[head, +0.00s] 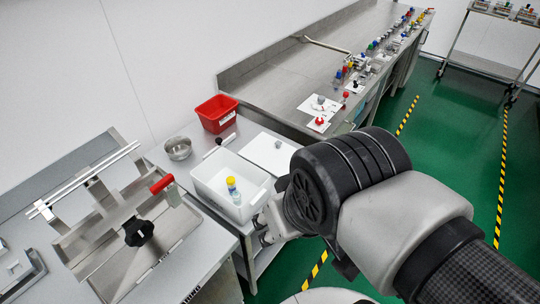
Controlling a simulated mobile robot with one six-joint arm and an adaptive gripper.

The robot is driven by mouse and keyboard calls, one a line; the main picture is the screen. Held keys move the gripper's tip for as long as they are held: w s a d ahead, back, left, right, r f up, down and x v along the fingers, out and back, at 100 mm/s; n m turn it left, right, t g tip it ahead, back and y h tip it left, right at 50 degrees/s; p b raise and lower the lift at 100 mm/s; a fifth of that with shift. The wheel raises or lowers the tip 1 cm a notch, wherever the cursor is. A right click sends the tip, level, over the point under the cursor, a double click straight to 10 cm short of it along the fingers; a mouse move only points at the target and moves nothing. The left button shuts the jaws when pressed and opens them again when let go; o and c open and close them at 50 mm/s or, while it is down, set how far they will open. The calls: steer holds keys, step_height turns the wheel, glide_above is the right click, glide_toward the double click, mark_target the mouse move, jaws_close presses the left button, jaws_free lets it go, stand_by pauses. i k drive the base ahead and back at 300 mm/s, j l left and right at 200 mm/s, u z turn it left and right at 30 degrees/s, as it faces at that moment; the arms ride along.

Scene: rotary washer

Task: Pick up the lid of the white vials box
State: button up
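An open white box (207,189) stands on the steel table in the middle of the head view. A small bottle with a yellow cap (231,181) stands inside it. A flat white panel (262,155) with a small grey knob (278,144) lies behind the box to its right; it looks like the lid, lying apart from the box. My gripper (263,224) is at the right front side of the box, close to its wall. My wrist hides much of it, so its fingers are unclear, and I cannot tell whether it touches the box.
A red bin (217,112) and a steel bowl (178,148) stand behind the box. A metal frame device with a black knob (138,232) and red handle is on the left. A long steel bench (290,93) with several valves and small white plates runs behind. Green floor is open at right.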

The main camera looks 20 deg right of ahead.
mark_target(272, 154)
steer(key=i+l, duration=0.25)
steer(key=i+l+u, duration=0.15)
steer(key=l, duration=0.3)
steer(key=i+l, duration=0.35)
steer(key=i+l+u, duration=0.15)
steer(key=l, duration=0.2)
steer(key=i+l, duration=0.3)
steer(key=l+u, duration=0.05)
steer(key=l, duration=0.05)
